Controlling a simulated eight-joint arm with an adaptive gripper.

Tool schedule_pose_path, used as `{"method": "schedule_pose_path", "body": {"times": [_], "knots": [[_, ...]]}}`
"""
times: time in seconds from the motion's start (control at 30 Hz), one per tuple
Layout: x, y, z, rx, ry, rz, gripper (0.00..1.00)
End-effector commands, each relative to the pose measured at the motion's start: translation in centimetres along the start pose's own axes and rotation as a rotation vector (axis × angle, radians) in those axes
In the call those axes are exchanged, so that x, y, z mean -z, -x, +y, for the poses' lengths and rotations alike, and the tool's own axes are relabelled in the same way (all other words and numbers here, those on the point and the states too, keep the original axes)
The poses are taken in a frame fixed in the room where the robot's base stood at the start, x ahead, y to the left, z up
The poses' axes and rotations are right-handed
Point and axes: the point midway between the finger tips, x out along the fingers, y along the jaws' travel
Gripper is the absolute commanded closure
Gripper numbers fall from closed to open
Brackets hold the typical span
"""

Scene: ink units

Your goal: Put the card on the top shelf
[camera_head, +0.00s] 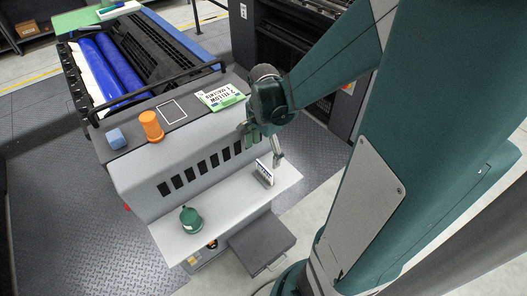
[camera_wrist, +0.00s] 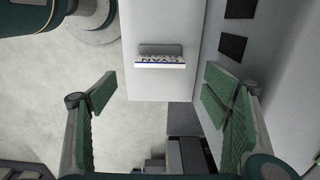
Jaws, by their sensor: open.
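A small white card (camera_head: 264,173) with dark lettering stands on the pale lower shelf (camera_head: 222,203) of the grey unit. In the wrist view the card (camera_wrist: 161,62) shows a blue stripe, and its lettering is upside down; "YAN" can be read. My gripper (camera_head: 264,146) is open and empty above the lower shelf, close to the card. In the wrist view the card lies ahead of the gap between the green-padded fingers (camera_wrist: 160,98), touching neither. The grey top shelf (camera_head: 190,128) bears a white outlined rectangle (camera_head: 172,111), which is empty.
On the top shelf are a blue block (camera_head: 116,139), an orange cylinder (camera_head: 151,126) and a green-and-white lettered sign (camera_head: 221,97). A dark green pot-like object (camera_head: 190,220) stands on the lower shelf's left part. A dark rail (camera_head: 150,95) and blue rollers (camera_head: 118,63) lie behind.

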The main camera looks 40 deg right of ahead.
Motion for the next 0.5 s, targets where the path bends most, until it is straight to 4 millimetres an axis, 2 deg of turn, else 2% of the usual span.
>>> {"method": "schedule_pose_path", "body": {"times": [0.5], "knots": [[-0.36,0.4,-0.04,0.01,0.027,0.004,0.25]]}}
